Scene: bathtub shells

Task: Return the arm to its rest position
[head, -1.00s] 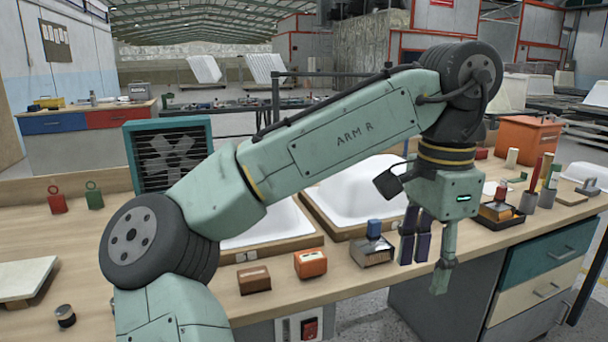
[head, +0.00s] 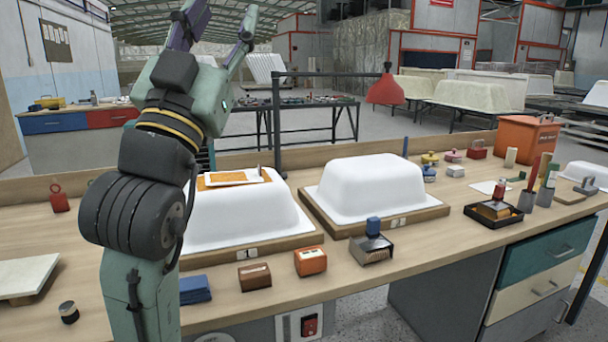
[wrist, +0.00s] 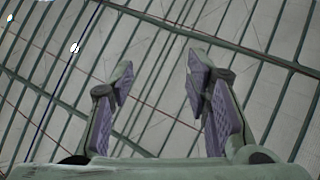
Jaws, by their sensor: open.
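My arm is folded up at the left of the head view, with my gripper (head: 218,22) at the top, pointing upward. Its two fingers with purple pads are spread apart and nothing is between them. The wrist view also shows my gripper (wrist: 160,78) open and empty against the roof beams (wrist: 270,55). It is well above the bench (head: 420,265) and touches nothing.
Two white upturned tub shells, left (head: 245,220) and right (head: 375,200), sit on wooden boards. The left one bears an orange patch and a white tray (head: 235,177). A red lamp (head: 386,90) hangs behind. A stamp-like tool (head: 372,245) and an orange box (head: 310,261) stand in front.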

